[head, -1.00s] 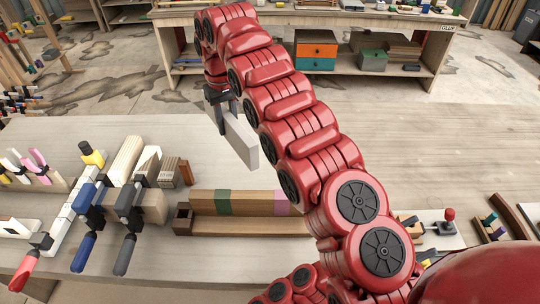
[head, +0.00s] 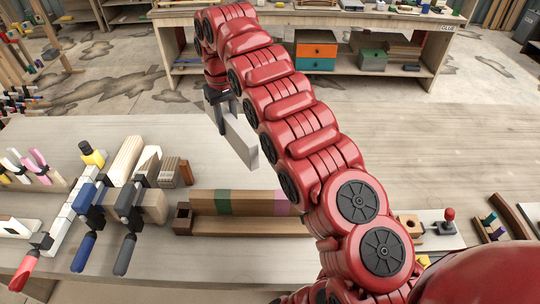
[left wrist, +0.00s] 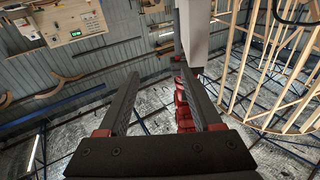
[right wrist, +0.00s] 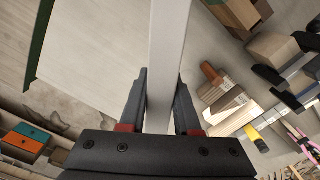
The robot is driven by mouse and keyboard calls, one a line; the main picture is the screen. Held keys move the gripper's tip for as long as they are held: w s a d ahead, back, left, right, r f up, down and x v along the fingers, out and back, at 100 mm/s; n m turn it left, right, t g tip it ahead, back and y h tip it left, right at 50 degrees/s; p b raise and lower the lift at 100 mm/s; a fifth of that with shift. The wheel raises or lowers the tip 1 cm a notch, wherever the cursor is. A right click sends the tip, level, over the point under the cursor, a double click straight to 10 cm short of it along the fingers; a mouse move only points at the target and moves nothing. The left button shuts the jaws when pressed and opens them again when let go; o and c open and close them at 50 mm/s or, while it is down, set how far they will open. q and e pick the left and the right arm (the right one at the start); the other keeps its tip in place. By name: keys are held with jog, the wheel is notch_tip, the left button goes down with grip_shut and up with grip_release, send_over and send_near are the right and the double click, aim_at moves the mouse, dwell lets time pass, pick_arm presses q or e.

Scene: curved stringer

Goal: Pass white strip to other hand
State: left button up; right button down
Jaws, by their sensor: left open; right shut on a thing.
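The white strip (head: 241,140) is a long pale bar. It hangs tilted in the head view, above the back of the workbench. My right gripper (head: 217,98) is shut on its upper end; the right wrist view shows the strip (right wrist: 168,45) between both fingers (right wrist: 160,90). My left gripper (left wrist: 156,72) is open and empty in the left wrist view; it is not visible in the head view. A pale bar that looks like the strip (left wrist: 196,30) shows beyond its right fingertip, apart from the space between the fingers.
Clamps with blue and grey handles (head: 86,248) hold wood pieces at the left of the workbench (head: 420,150). A long wooden block with coloured bands (head: 250,203) lies near the middle. The bench behind the strip is clear. A second table (head: 270,22) stands farther back.

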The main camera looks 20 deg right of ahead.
aim_at(239, 126)
pick_arm(q)
jog(key=w+a+y, duration=0.1)
jog(key=w+a, duration=0.1)
jog(key=w, duration=0.1)
jog(key=w+a+n+g, duration=0.1)
jog(key=w+a, duration=0.2)
jog(key=w+a+n+y, duration=0.1)
jog(key=w+a, duration=0.1)
jog(key=w, duration=0.2)
jog(key=shift+a+f+g+y, duration=0.15)
jog(key=shift+a+g+y, duration=0.15)
jog(key=shift+a+g, duration=0.1)
grip_shut()
pick_arm(e)
jog(key=c, duration=0.5)
grip_release()
